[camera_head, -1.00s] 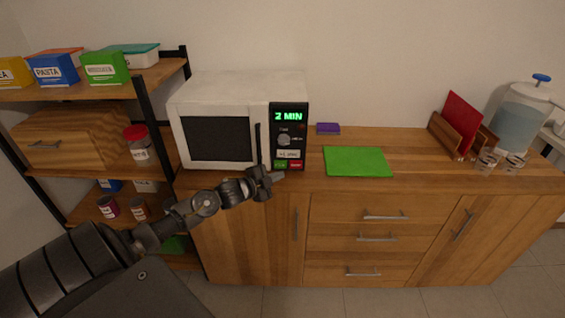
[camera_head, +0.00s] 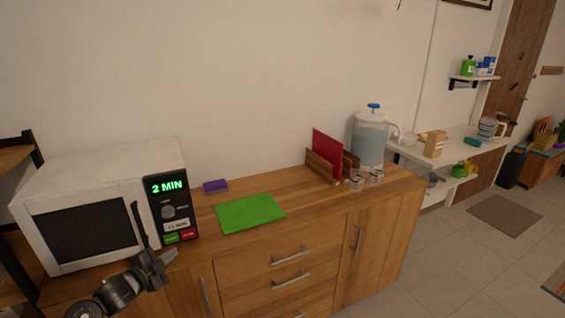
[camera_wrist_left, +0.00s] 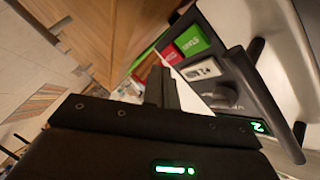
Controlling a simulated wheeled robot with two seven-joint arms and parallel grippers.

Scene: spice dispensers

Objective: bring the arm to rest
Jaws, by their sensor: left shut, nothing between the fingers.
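My left gripper (camera_head: 155,262) is in front of the lower right part of the white microwave (camera_head: 100,170), near its control panel. It is shut and holds nothing. In the left wrist view the shut fingers (camera_wrist_left: 161,88) point toward the panel with its green start button (camera_wrist_left: 190,42), red button (camera_wrist_left: 172,55) and dark door handle (camera_wrist_left: 265,100). I cannot tell whether the fingertips touch anything. The microwave display (camera_head: 167,187) reads "2 MIN" and its door looks closed. My right gripper is not in view.
The microwave stands on a wooden cabinet (camera_head: 300,215). A green mat (camera_head: 250,213) and a purple sponge-like block (camera_head: 215,186) lie to its right. Farther right are a red board (camera_head: 327,152) in a rack, a water dispenser (camera_head: 369,140) and small glass jars (camera_head: 366,180). Floor is open at the right.

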